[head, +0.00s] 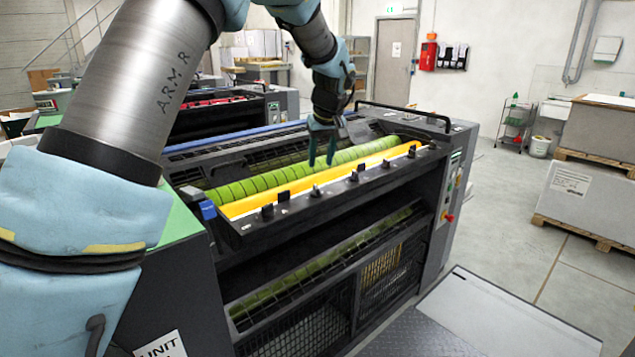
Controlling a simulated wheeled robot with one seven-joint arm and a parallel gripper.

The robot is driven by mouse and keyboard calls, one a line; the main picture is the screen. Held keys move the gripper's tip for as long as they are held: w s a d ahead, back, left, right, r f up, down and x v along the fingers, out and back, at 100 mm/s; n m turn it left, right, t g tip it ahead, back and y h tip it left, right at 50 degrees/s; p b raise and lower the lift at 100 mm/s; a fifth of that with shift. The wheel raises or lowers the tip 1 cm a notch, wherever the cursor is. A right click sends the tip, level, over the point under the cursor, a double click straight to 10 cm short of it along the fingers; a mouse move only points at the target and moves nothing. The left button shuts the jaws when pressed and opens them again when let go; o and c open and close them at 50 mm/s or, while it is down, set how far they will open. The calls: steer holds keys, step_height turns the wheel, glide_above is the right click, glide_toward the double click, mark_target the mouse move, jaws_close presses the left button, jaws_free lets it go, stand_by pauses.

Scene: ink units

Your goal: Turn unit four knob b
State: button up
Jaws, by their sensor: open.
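A printing unit (215,262) with a yellow ink tray (300,186) and a green roller (262,180) stands in front of me. Several small dark knobs line the black front rail (335,196). They include a left knob (267,211), a middle knob (353,176) and a right knob (411,151). No letters on them are readable, so I cannot tell which is knob b. My gripper (322,163) points down above the roller and ink tray, behind the middle of the knob row. Its two fingers are apart with nothing between them, and it appears clear of the knobs.
A black handrail (405,110) rises at the unit's far right end. A partly hidden sign (163,345) reads "UNIT"; its number is cut off. Another unit with red ink (205,103) stands behind. Wrapped pallets (590,190) stand at right, with free floor between.

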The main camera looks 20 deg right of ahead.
mark_target(316, 187)
steer(key=p+x, duration=0.3)
steer(key=x, duration=0.6)
steer(key=shift+w+f, duration=0.1)
steer(key=shift+f, duration=0.3)
steer(key=shift+a, duration=0.1)
steer(key=shift+c, duration=0.4)
jaws_close()
